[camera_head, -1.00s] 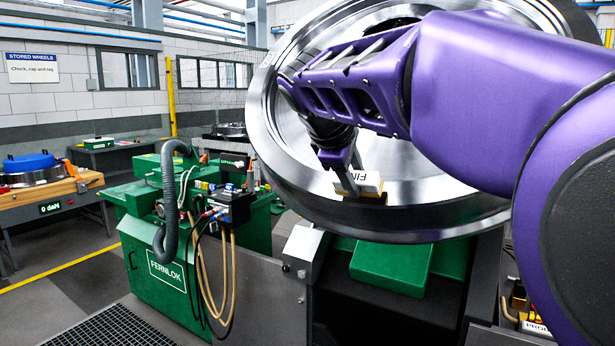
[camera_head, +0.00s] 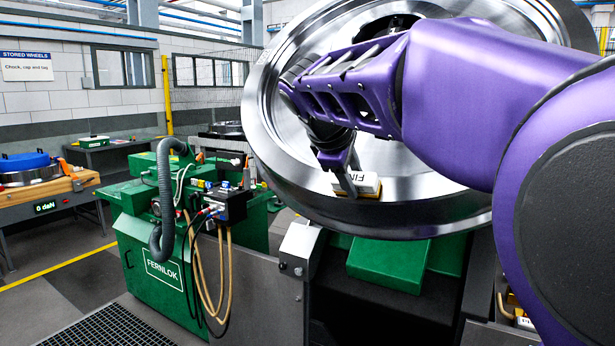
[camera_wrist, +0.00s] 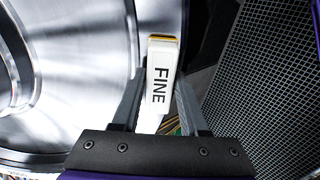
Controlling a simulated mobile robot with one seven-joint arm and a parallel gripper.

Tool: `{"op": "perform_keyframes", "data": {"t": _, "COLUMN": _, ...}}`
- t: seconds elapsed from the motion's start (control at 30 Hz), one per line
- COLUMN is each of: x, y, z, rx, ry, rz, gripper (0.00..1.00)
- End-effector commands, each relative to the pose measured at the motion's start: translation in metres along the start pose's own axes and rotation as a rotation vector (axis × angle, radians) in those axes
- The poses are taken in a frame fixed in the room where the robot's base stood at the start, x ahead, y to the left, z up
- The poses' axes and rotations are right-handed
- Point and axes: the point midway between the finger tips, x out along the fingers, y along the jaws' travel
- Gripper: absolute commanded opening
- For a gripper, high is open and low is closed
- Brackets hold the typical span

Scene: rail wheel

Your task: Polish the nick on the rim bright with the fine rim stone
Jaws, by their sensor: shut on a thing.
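The fine rim stone, a white block marked FINE with a tan edge, is in my gripper (camera_wrist: 160,105). The fine rim stone (camera_wrist: 161,72) points away from the jaws in the wrist view. In the head view the fine rim stone (camera_head: 368,182) is at the lower part of the big shiny steel wheel (camera_head: 440,205), close against its rim. I cannot tell whether stone and rim touch. The wheel also fills the left of the wrist view (camera_wrist: 75,60). The nick on the rim does not show; the stone or my arm may hide it.
A green machine marked FERNLOK (camera_head: 165,250) with hoses stands left of the wheel. A green block (camera_head: 388,262) sits below the wheel. A dark mesh panel (camera_wrist: 265,90) is at the right in the wrist view. A wooden bench (camera_head: 50,190) stands at far left.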

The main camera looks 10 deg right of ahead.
Motion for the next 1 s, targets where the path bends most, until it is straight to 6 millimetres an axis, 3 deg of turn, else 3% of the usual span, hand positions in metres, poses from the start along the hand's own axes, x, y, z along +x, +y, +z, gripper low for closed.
{"op": "perform_keyframes", "data": {"t": 0.33, "x": 0.002, "y": 0.001, "z": -0.003, "rx": 0.000, "ry": 0.000, "rz": 0.000, "gripper": 0.00}}
{"op": "perform_keyframes", "data": {"t": 0.7, "x": -0.001, "y": 0.003, "z": -0.029, "rx": -0.001, "ry": 0.000, "rz": 0.000, "gripper": 0.00}}
{"op": "perform_keyframes", "data": {"t": 1.0, "x": 0.000, "y": 0.003, "z": -0.030, "rx": 0.000, "ry": 0.000, "rz": 0.001, "gripper": 0.00}}
